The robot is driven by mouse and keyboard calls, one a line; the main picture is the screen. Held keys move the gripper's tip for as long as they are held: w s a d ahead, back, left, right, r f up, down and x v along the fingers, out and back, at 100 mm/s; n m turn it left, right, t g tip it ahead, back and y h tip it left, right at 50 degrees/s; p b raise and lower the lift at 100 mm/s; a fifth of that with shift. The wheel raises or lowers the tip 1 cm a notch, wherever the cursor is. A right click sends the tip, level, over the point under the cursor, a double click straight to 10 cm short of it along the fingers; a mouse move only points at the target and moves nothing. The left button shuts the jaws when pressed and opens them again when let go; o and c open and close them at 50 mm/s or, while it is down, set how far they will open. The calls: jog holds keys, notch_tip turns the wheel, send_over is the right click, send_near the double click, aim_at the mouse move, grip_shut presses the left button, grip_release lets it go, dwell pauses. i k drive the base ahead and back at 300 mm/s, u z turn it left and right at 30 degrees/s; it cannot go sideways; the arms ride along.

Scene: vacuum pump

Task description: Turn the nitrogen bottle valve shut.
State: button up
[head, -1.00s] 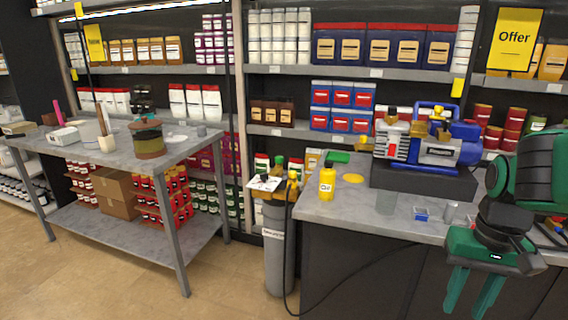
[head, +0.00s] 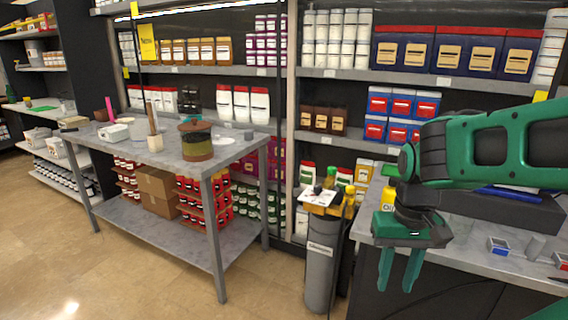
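The nitrogen bottle (head: 320,262) is a grey upright cylinder with a white label, standing on the floor between the two tables. Its yellow top (head: 328,205) carries a white card, a green-topped part (head: 330,176) and a yellow fitting (head: 349,199); I cannot tell which of these is the valve. My gripper (head: 396,286) hangs pointing down to the right of the bottle, in front of the right table. Its two green fingers are apart with nothing between them. It does not touch the bottle.
The right grey table (head: 480,248) carries a yellow oil bottle (head: 388,197), partly hidden by my arm, and a small blue box (head: 498,245). A left metal table (head: 110,152) holds pots and a jar. Stocked shelves stand behind. The floor at front left is clear.

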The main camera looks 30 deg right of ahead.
aim_at(332, 170)
jog(key=z, duration=0.1)
jog(key=i, duration=1.25)
jog(key=z, duration=0.5)
